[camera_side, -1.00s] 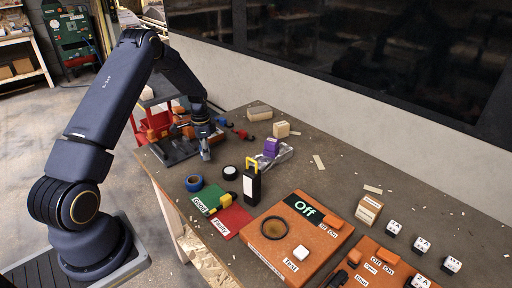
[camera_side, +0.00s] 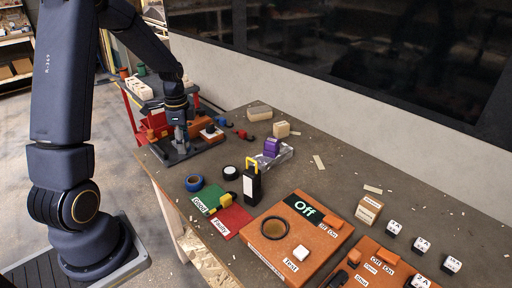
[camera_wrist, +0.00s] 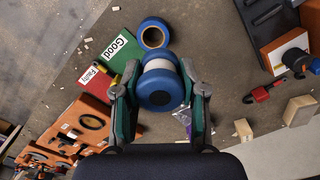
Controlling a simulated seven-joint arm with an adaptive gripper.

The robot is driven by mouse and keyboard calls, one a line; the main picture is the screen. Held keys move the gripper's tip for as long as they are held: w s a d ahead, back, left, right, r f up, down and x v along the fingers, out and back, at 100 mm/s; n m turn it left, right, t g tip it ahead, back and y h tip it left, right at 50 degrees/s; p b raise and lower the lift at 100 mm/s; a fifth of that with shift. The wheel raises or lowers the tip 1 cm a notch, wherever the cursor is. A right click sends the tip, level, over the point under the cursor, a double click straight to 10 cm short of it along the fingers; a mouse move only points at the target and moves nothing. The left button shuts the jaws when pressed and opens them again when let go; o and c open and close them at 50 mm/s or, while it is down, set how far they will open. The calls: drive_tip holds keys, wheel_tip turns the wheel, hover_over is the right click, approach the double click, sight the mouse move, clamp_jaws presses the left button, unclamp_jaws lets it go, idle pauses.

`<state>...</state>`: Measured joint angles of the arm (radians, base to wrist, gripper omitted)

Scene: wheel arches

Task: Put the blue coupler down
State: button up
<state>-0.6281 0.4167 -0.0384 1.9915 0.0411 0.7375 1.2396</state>
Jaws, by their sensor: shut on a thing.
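The blue coupler (camera_wrist: 158,92), a blue round body with a pale band, is held between the fingers of my gripper (camera_wrist: 160,95) in the wrist view. My gripper is shut on it. In the side view my gripper (camera_side: 181,148) points down at the dark grey fixture at the far left end of the table. The coupler cannot be made out there. Whether it touches anything below is not clear. A blue ring (camera_side: 194,183), also in the wrist view (camera_wrist: 153,33), lies on the table beside the green Good mat.
The dark grey fixture (camera_side: 160,158) carries an orange block (camera_side: 205,128). Small red and black parts (camera_side: 243,134) and beige blocks (camera_side: 281,130) lie right of it. The green Good mat (camera_side: 207,197), red Faulty mat (camera_side: 231,221) and orange test box (camera_side: 310,240) stand nearer the camera.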

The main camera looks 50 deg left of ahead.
drive_tip(key=w+d+m, duration=0.8)
drive_tip(key=w+d, duration=0.5)
drive_tip(key=w+d+f+m, duration=0.1)
drive_tip(key=w+d+m, duration=0.1)
drive_tip(key=d, duration=0.6)
drive_tip(key=w+d+m, duration=0.2)
drive_tip(key=d+m, duration=0.1)
drive_tip(key=d, duration=0.4)
hover_over(317, 188)
drive_tip(key=s, duration=0.2)
drive_tip(key=f, duration=0.8)
drive_tip(key=shift+w+f, duration=0.25)
drive_tip(key=shift+f, duration=0.05)
drive_tip(key=shift+w+f, duration=0.75)
drive_tip(key=shift+f, duration=1.45)
drive_tip(key=shift+f, duration=0.2)
